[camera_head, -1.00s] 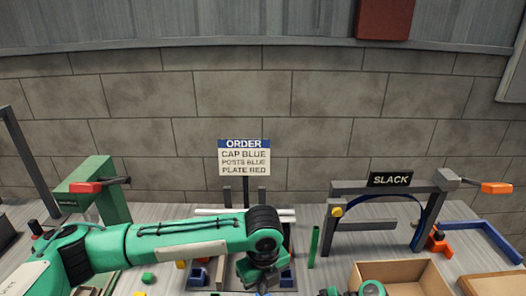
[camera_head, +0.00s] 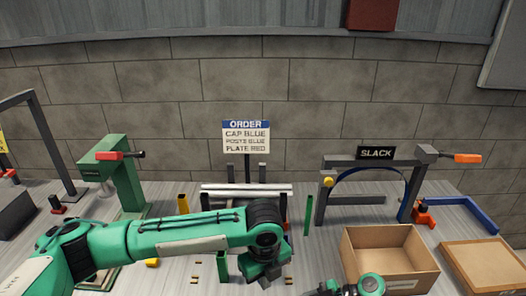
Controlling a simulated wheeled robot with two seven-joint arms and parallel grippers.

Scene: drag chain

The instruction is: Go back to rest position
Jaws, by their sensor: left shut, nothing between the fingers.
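My left arm reaches in from the left across the bench. My left gripper (camera_head: 264,277) hangs at its end, pointing down, shut and empty, low in the centre, in front of the order sign (camera_head: 246,137). The sign reads cap blue, posts blue, plate red. Only a green and black part of my right arm shows at the bottom edge, right of centre; its fingers cannot be made out.
A green press-like stand (camera_head: 122,175) with a red handle stands at left. A grey frame labelled SLACK (camera_head: 376,153) stands at right. An open cardboard box (camera_head: 388,256) is at lower right, beside a flat brown panel (camera_head: 485,264). Small pieces lie near my left gripper.

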